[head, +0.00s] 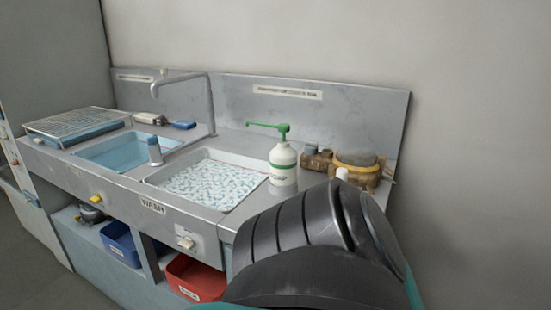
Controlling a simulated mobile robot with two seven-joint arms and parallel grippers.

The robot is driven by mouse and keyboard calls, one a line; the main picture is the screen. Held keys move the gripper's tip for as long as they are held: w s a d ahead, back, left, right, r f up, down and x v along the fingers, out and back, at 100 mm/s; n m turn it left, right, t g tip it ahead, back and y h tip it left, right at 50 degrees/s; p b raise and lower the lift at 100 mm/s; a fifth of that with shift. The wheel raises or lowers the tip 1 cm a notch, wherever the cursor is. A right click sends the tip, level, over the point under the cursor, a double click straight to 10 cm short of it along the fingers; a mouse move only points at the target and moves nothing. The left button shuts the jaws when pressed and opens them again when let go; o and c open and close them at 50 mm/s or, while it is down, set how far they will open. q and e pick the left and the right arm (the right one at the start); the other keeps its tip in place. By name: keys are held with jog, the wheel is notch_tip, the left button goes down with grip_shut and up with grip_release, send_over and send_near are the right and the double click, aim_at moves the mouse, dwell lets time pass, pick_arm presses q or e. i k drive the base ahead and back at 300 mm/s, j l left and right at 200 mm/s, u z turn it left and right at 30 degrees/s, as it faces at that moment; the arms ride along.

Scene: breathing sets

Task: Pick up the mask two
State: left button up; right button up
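No object here is clearly a mask. Neither of my grippers shows. A large dark ribbed form with teal edges, probably part of my own arm, fills the lower right foreground. It covers the counter's right front and the lower part of the brown piece.
A white bottle with a green pump (283,160) stands right of the sink basin with patterned white-blue contents (152,181). Farther left are a tall tap (211,103), a blue basin (120,150) and a wire rack (75,121). Blue (118,243) and red (193,277) bins sit below.

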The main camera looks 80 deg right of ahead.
aim_at(366, 168)
jog(key=k+l, duration=0.35)
jog(key=k, duration=0.15)
jog(key=k+l, duration=0.35)
jog(key=k, duration=0.15)
jog(key=k+l, duration=0.35)
jog(key=k, duration=0.1)
